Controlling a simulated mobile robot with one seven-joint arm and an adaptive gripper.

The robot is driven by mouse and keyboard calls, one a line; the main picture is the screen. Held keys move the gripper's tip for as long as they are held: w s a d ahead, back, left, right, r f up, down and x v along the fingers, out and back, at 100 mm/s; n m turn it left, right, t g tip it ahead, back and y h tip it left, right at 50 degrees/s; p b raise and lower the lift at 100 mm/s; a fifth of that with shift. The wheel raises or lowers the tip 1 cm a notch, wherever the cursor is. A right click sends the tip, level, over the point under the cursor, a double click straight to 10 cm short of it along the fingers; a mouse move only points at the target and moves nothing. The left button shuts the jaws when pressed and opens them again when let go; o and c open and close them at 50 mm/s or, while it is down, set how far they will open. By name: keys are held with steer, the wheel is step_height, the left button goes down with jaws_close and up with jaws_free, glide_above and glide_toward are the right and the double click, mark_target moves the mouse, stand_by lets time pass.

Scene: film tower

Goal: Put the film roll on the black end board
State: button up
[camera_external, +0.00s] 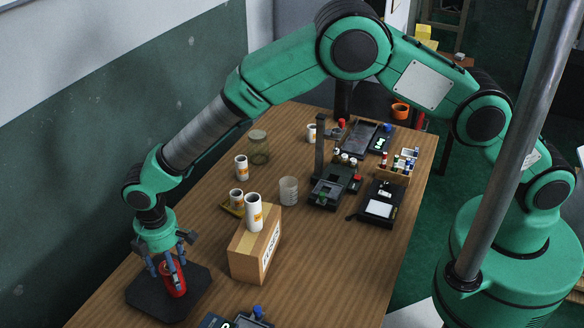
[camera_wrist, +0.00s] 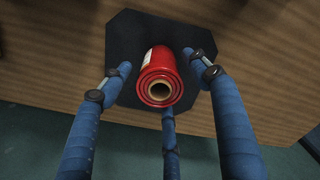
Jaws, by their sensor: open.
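A red film roll (camera_external: 174,282) stands upright on the black end board (camera_external: 140,296), near the table's front left end. In the wrist view the red roll (camera_wrist: 160,80) shows its round end with a cardboard core, and the dark board (camera_wrist: 140,30) lies behind it. My gripper (camera_external: 168,266) is directly above the board, with its blue fingers spread around the roll. In the wrist view my gripper (camera_wrist: 157,75) is open. Gaps show between the roll and the left and right fingers; whether the lower finger touches it I cannot tell.
A cardboard box (camera_external: 243,262) with a white roll (camera_external: 254,214) on top stands right of the board. More white rolls, a glass jar (camera_external: 258,148), a clear cup (camera_external: 289,191) and black equipment (camera_external: 330,188) stand farther back. A dark device (camera_external: 240,320) is at the front edge.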

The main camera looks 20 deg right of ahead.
step_height(320, 180, up, 11)
steer(key=shift+f+p, duration=0.2)
steer(key=shift+p, duration=0.35)
stand_by(0.5)
stand_by(0.4)
